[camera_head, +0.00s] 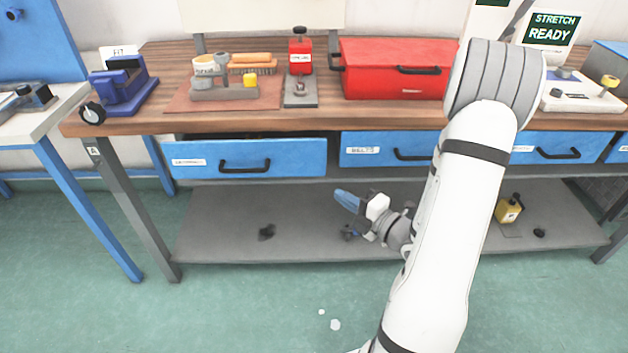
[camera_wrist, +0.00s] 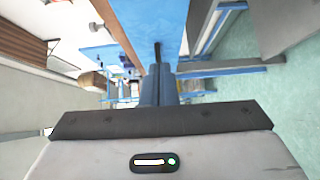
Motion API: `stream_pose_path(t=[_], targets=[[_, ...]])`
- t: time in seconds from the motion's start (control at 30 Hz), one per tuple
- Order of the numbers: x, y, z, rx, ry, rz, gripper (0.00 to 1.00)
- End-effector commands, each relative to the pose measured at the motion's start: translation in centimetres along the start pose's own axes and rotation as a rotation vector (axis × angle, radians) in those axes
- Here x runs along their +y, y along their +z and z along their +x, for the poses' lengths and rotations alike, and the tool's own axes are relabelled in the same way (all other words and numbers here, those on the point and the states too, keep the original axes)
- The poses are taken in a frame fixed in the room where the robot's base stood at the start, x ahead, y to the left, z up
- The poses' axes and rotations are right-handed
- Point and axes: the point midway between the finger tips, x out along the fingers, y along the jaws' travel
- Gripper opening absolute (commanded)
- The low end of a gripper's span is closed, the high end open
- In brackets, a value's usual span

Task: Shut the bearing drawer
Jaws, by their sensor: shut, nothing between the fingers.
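The bearing drawer (camera_head: 247,158) is the left blue drawer under the wooden bench, with a black handle (camera_head: 245,164) and a small white label that is hard to read. Its front stands out from the bench, and a dark strip of its inside shows above the front, so it is partly open. My gripper (camera_head: 340,194) has its blue fingers closed and empty. It is below and right of the drawer front, pointing up and left, apart from it in the head view. In the wrist view the closed fingers (camera_wrist: 158,85) point towards a blue surface.
The middle drawer (camera_head: 385,150), labelled BELTS, and a right drawer (camera_head: 562,147) sit further back, flush with the bench. A red toolbox (camera_head: 385,75) stands on top.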

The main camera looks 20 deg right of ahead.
Motion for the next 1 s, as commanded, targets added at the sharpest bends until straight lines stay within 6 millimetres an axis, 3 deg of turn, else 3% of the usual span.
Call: stream_pose_path(t=[0.27, 0.7, 0.8, 1.0], targets=[[-0.3, -0.2, 1.9, 0.011, 0.023, -0.011, 0.00], [0.3, -0.3, 10.3, 0.011, 0.022, -0.006, 0.00], [0.3, 1.2, 11.3, 0.006, 0.021, -0.007, 0.00], [0.3, 2.4, 12.5, 0.006, 0.021, -0.006, 0.00]])
